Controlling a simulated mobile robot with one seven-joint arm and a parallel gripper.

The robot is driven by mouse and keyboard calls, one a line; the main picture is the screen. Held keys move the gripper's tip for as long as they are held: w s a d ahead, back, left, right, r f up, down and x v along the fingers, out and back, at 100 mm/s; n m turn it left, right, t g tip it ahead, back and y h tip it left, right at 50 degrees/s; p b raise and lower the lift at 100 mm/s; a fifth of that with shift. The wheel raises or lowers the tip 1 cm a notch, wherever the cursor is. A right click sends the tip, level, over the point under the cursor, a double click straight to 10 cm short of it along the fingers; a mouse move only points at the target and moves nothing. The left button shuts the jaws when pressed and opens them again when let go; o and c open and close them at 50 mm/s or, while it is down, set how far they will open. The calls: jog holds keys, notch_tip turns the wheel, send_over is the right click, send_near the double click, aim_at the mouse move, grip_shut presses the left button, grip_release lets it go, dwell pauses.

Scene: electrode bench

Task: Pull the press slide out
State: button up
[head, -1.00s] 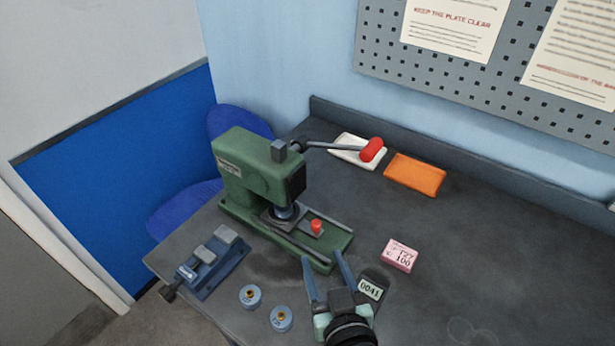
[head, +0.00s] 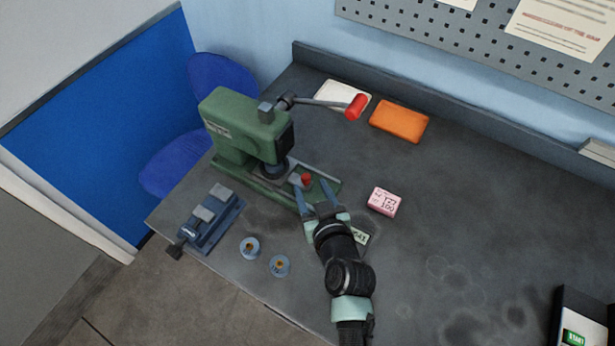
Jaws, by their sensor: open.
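The green press (head: 240,135) stands at the back left of the bench, with its lever and red grip (head: 356,106) reaching out to the right. The slide's inner part under the ram is hard to make out. The fingertips appear to lie on either side of the knob; contact cannot be told.
A blue vise (head: 211,215) and two small round blue pieces (head: 250,247) are at the front left. A pink box (head: 384,201) stands right of my gripper. An orange tray (head: 399,121) and a white tray (head: 335,95) lie behind. The bench's right middle is clear.

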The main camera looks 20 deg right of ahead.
aim_at(307, 178)
jog(key=shift+x, duration=2.05)
grip_shut()
